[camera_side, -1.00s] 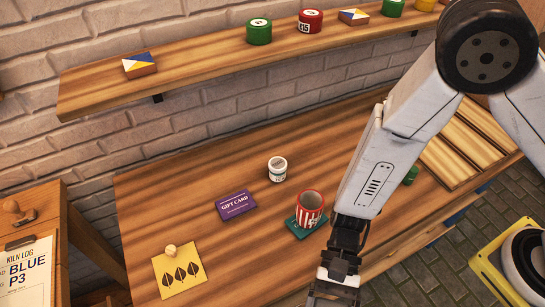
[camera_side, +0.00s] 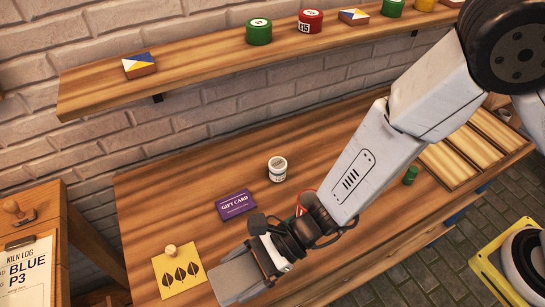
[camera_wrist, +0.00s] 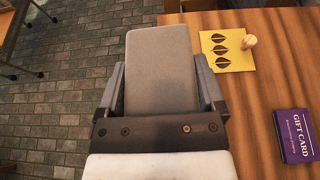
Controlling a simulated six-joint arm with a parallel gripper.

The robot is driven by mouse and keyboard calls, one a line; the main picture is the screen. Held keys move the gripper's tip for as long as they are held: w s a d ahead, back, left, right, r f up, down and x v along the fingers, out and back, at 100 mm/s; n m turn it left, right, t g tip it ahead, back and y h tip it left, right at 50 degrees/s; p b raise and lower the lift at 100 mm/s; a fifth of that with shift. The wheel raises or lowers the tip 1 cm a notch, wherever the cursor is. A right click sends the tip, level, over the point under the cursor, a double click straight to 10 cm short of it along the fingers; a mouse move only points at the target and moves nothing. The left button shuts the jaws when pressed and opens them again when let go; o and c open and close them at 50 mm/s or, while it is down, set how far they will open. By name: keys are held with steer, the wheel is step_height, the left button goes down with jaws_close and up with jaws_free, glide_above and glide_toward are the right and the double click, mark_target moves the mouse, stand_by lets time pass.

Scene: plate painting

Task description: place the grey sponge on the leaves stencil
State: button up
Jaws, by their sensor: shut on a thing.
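The leaves stencil (camera_side: 180,275) is a yellow square with dark leaf shapes and a small wooden knob, lying at the front left of the table. It also shows in the wrist view (camera_wrist: 228,60), just right of the sponge. My gripper (camera_side: 268,262) is shut on the grey sponge, a flat block. The sponge (camera_side: 236,278) points left toward the stencil in the side view and fills the middle of the wrist view (camera_wrist: 160,65). It appears held above the table's front edge, to the right of the stencil, apart from it. My arm hides most of the striped cup.
A purple gift card (camera_side: 236,205) lies behind my gripper, and it shows at the right of the wrist view (camera_wrist: 293,135). A white jar (camera_side: 277,169) stands further back. The table (camera_side: 150,200) left of the card is clear. A shelf (camera_side: 200,85) runs along the wall.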

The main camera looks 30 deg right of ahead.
steer(key=shift+w+a+r, duration=0.1)
steer(key=shift+w, duration=0.2)
steer(key=shift+w+a+f, duration=0.35)
steer(key=shift+w+a, duration=0.15)
steer(key=shift+a, duration=0.1)
steer(key=w+a+f, duration=0.4)
steer(key=w+a, duration=0.1)
steer(key=a, duration=0.1)
glide_above(186, 279)
steer(key=shift+s+d+f, duration=0.1)
steer(key=shift+f, duration=2.3)
steer(key=shift+f, duration=1.75)
steer(key=shift+f, duration=0.1)
